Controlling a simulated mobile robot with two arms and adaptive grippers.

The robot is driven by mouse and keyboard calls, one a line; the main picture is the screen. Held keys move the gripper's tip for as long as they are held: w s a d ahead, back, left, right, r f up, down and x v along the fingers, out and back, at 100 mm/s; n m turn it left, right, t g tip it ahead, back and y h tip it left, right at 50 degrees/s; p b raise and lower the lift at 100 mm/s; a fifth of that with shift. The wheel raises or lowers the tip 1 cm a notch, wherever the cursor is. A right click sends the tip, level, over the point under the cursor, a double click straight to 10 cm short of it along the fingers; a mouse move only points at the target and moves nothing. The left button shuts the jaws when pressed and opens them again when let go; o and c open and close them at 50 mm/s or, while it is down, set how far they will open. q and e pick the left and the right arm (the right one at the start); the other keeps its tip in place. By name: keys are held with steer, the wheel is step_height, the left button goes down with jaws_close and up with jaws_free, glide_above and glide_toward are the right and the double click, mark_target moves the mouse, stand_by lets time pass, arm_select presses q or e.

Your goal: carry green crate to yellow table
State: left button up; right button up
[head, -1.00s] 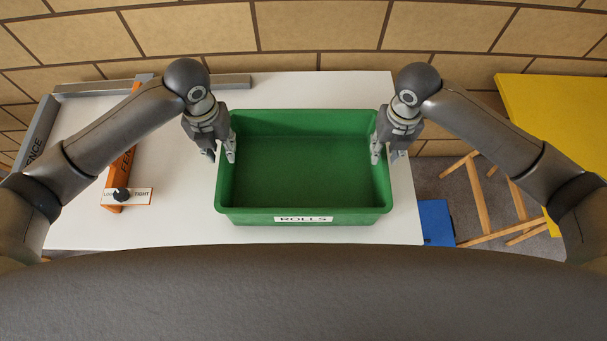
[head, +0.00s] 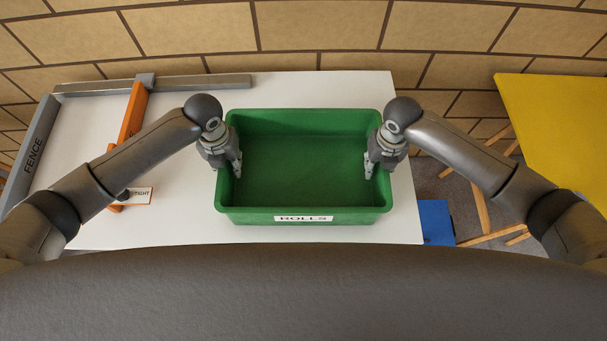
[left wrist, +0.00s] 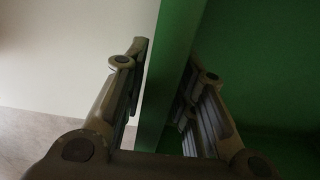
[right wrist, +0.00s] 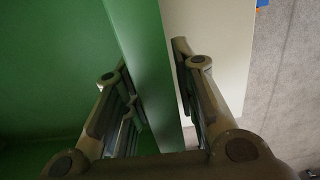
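The green crate (head: 250,214), labelled ROLLS, stands on the white table (head: 335,90) and looks empty. My left gripper (head: 230,165) straddles its left wall. In the left wrist view the wall (left wrist: 172,70) runs between the open fingers, with a small gap on the outer side. My right gripper (head: 376,166) straddles the right wall. In the right wrist view that wall (right wrist: 145,70) also lies between open fingers, with a narrow gap outside. The yellow table (head: 560,125) is at the far right, partly out of frame.
A grey fence (head: 32,150) and an orange bar (head: 132,112) lie on the white table's left part. A blue object (head: 435,221) and wooden legs (head: 481,208) show on the floor between the tables. A block wall (head: 310,35) stands behind.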

arm_select(q)
jaws_close()
arm_select(e)
jaws_close()
arm_select(q)
steer(key=shift+w+r, duration=0.1)
steer(key=shift+r, duration=0.05)
arm_select(e)
steer(key=shift+r, duration=0.15)
